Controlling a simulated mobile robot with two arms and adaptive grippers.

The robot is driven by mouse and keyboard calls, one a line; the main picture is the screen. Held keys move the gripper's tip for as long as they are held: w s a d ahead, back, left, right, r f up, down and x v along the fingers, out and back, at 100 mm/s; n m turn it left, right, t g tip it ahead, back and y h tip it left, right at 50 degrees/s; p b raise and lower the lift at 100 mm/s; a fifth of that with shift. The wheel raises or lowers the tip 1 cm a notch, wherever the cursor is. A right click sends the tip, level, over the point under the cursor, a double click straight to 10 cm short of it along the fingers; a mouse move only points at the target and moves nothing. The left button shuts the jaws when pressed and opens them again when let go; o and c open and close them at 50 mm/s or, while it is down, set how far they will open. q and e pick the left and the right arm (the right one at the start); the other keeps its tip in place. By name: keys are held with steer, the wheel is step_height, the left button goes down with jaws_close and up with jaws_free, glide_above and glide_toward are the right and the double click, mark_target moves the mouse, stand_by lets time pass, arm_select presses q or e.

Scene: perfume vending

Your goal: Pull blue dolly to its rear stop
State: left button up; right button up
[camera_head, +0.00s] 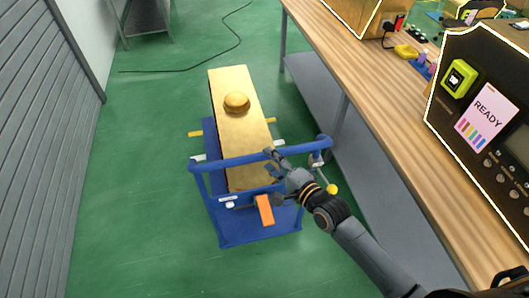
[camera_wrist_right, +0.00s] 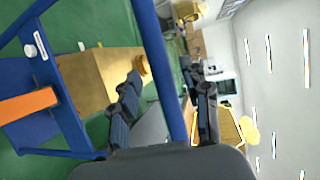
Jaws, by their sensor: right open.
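The blue dolly (camera_head: 222,236) stands on the green floor in the head view. A long gold box (camera_head: 240,140) with a round gold knob on top rests on it. The dolly's blue handle bar (camera_head: 232,160) runs across its near end. My right gripper (camera_head: 277,163) is at the right part of this bar. In the right wrist view the bar (camera_wrist_right: 158,60) passes between the two spread fingers, which are not closed on it. An orange tag-like piece (camera_head: 264,210) hangs at the dolly's near end. My left gripper is not in view.
A long wooden counter (camera_head: 345,65) with a grey lower shelf (camera_head: 345,125) runs along the right. A grey shutter wall (camera_head: 45,130) is at left. Green floor is clear left of and before the dolly.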

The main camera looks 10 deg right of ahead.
mark_target(268, 158)
steer(key=shift+x, duration=1.85)
jaws_close()
